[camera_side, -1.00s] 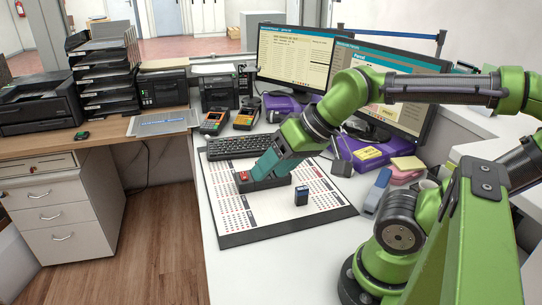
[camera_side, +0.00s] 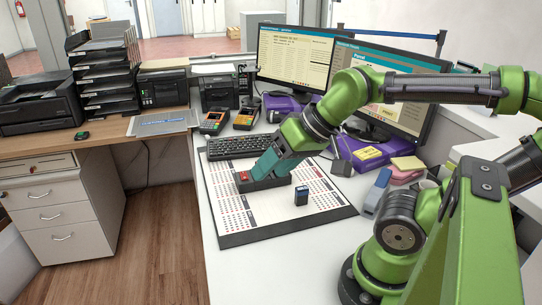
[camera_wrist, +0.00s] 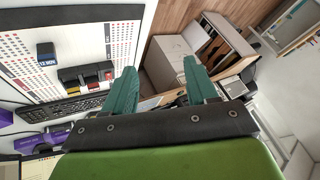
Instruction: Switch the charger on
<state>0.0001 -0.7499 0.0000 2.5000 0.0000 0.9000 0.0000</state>
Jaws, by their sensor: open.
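The charger (camera_side: 278,182) is a long black block lying on the white dotted board, with a red switch (camera_side: 243,176) at its left end. In the wrist view the charger (camera_wrist: 72,74) is left of the fingers, and a red part (camera_wrist: 97,81) shows on it. My gripper (camera_wrist: 160,70) has two teal fingers spread apart with nothing between them. In the side view my gripper (camera_side: 256,174) points down at the charger near the red switch and hides part of the charger. I cannot tell whether the fingers touch it, or the switch's position.
The board (camera_side: 250,238) has a dark border and rows of red dots. A small dark blue block (camera_side: 301,196) stands on it. A keyboard (camera_side: 238,146) and card terminals (camera_side: 246,117) lie behind; monitors (camera_side: 296,55) stand at the back. The board's front is mostly clear.

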